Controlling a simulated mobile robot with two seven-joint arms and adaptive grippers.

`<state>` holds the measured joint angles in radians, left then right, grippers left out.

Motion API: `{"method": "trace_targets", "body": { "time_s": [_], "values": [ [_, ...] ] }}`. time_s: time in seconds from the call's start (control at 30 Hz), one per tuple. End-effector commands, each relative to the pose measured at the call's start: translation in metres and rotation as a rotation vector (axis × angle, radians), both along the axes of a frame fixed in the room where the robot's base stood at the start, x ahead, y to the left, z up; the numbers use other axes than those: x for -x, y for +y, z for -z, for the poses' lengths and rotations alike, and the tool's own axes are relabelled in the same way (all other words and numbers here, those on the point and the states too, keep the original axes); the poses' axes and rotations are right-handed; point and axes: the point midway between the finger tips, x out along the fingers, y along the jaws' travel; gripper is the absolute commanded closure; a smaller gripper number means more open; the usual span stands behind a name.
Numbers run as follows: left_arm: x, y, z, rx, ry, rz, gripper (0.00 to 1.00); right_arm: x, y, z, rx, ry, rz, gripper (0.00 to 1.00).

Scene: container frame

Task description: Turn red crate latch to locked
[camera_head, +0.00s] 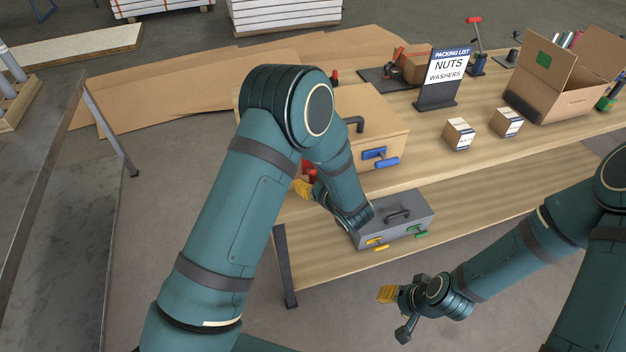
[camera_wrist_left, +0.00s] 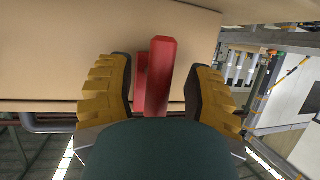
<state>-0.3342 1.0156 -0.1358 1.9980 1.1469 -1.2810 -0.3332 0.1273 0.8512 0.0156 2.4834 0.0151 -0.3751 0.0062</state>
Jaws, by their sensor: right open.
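The red latch (camera_wrist_left: 158,77) sits on the front face of the tan crate (camera_wrist_left: 60,50) in the left wrist view. My left gripper (camera_wrist_left: 160,88) is open around it, with a yellow-padded finger on each side and gaps visible beside the latch. In the head view the red latch (camera_head: 308,168) shows only in part behind my left arm. One yellow finger of my left gripper (camera_head: 304,188) shows beside it. The crate (camera_head: 372,110) stands on the table and has a blue latch (camera_head: 380,158) to the right. My right gripper (camera_head: 394,311) is open and empty, in front of the table.
A grey toolbox (camera_head: 405,216) with yellow and green latches lies on the lower shelf (camera_head: 330,258). A packing list sign (camera_head: 447,75), two small boxes (camera_head: 459,134) and an open carton (camera_head: 570,95) stand on the tabletop (camera_head: 490,150).

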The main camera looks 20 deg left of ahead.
Motion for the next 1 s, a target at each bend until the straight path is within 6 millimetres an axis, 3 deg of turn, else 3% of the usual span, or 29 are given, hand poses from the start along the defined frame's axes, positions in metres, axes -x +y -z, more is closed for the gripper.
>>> {"method": "trace_targets", "body": {
  "time_s": [0.27,0.7,1.0],
  "values": [
    [0.004,-0.006,-0.003,0.001,-0.001,0.003,0.48,0.000,0.000,0.000,0.000,0.000,0.000,0.53],
    [0.057,-0.060,-0.034,0.001,-0.001,0.005,0.48,0.000,0.000,0.000,0.000,0.000,0.000,0.53],
    [0.076,-0.079,-0.045,0.000,0.000,0.001,0.48,0.000,0.000,0.000,0.000,0.000,0.000,0.53]
  ]
}}
